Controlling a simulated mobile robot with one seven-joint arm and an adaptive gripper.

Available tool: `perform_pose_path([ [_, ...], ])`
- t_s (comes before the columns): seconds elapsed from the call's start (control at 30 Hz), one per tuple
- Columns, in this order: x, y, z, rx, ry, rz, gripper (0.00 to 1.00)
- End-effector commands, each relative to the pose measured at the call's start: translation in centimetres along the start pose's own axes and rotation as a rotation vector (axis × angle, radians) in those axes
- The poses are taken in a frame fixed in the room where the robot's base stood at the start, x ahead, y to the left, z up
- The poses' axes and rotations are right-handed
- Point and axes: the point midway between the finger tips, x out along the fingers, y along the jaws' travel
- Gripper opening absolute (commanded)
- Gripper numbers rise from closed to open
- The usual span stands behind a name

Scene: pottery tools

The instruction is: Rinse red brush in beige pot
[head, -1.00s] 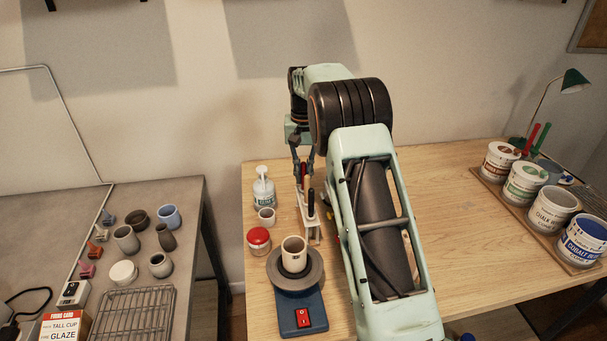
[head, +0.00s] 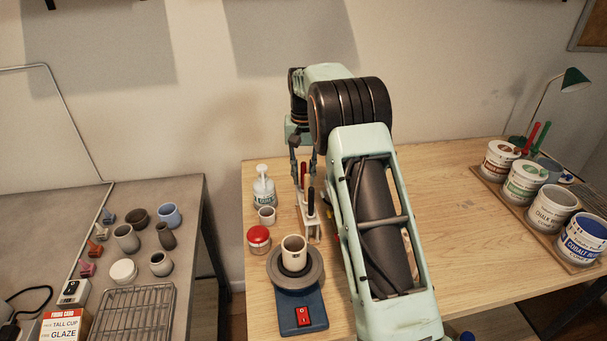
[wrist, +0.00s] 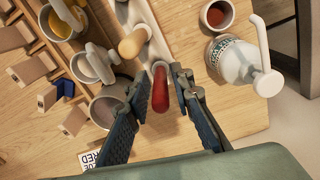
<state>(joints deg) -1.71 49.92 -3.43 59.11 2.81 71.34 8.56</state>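The red brush shows as a red handle (wrist: 159,88) in the wrist view, standing in a white holder (head: 313,229). My gripper (head: 303,172) is over this holder. In the wrist view my gripper (wrist: 158,84) is open, one finger on each side of the red handle, with gaps between. The brush's bristles are hidden. A small beige pot (head: 267,216) stands left of the holder, in front of the pump bottle; a brownish inside shows in the wrist view (wrist: 217,14). Another beige cup (head: 294,250) stands on the pottery wheel. I cannot tell which is the task's pot.
A white pump bottle (head: 264,188) and a red-lidded jar (head: 259,238) stand near the table's left edge. The pottery wheel (head: 315,275) is at the front. Several labelled pots stand on a board (head: 488,185) at right. Other wooden-handled tools (wrist: 132,44) crowd the holder.

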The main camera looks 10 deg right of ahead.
Motion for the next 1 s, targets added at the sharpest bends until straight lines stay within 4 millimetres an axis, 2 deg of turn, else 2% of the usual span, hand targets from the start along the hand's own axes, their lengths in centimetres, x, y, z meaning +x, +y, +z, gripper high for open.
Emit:
perform_pose_path([
  [0.33, -0.1, 0.0, 0.0, 0.000, 0.001, 0.000, 0.31],
  [0.47, -1.2, 0.0, -0.1, 0.000, 0.003, -0.001, 0.31],
  [0.57, -2.8, 0.0, -0.1, 0.000, 0.005, -0.001, 0.31],
  [0.8, -8.2, 0.0, -0.1, 0.000, 0.005, -0.001, 0.31],
  [1.0, -11.0, 0.0, -0.1, 0.000, 0.002, 0.000, 0.31],
])
